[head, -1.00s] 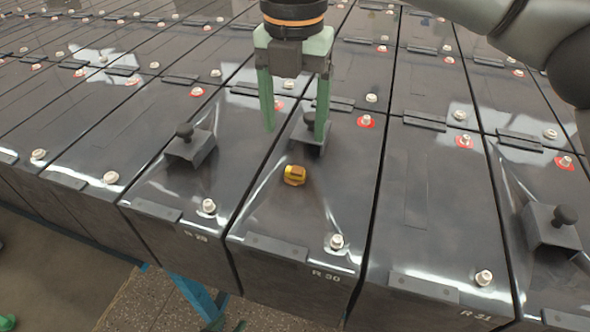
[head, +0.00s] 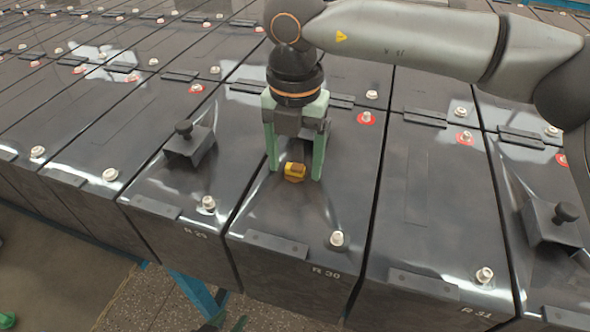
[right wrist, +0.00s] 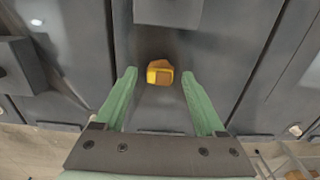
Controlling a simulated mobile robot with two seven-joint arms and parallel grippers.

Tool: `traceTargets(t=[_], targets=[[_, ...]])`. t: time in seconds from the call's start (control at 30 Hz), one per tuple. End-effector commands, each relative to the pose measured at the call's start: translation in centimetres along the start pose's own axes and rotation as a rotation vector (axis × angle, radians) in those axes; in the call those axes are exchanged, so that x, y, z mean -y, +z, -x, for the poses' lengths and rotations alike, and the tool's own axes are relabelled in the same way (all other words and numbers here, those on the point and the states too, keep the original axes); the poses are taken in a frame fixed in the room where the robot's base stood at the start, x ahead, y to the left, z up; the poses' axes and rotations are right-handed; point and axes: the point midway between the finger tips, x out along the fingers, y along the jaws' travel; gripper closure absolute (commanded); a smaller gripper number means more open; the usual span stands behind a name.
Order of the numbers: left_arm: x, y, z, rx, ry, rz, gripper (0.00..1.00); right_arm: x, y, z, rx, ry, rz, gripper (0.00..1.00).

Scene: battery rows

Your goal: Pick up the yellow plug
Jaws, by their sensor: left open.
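The yellow plug (head: 294,172) sits on top of the dark battery case marked R 30. It is small and blocky with an orange-brown part. My right gripper (head: 294,174) points down over it, open, with one green finger on each side. In the right wrist view the yellow plug (right wrist: 159,73) lies between the fingertips, with a visible gap to each. A green tip of my left gripper (head: 6,322) shows at the bottom left corner; most of that gripper is out of view.
Black knobbed blocks stand on the neighbouring batteries, at the left (head: 190,143) and the right (head: 552,222). White terminal posts (head: 337,239) rise from the tops. The R 31 top (head: 420,200) is mostly clear. The battery row ends at its front edge above the floor.

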Motion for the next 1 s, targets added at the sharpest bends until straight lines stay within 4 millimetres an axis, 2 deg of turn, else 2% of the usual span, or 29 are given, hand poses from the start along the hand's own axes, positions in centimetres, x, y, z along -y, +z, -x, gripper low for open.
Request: traceTargets(t=[0.07, 0.6, 1.0], targets=[[0.03, -0.03, 0.0, -0.001, 0.0, 0.0, 0.5, 0.0, 0.01, 0.03, 0.0, 0.0, 0.0, 0.39], [0.09, -0.04, -0.01, -0.001, -0.002, 0.0, 0.5, -0.01, 0.0, 0.06, 0.001, 0.0, 0.001, 0.99], [0.1, -0.03, 0.0, 0.0, -0.002, 0.0, 0.5, -0.03, 0.01, 0.3, 0.001, 0.001, 0.0, 1.0]])
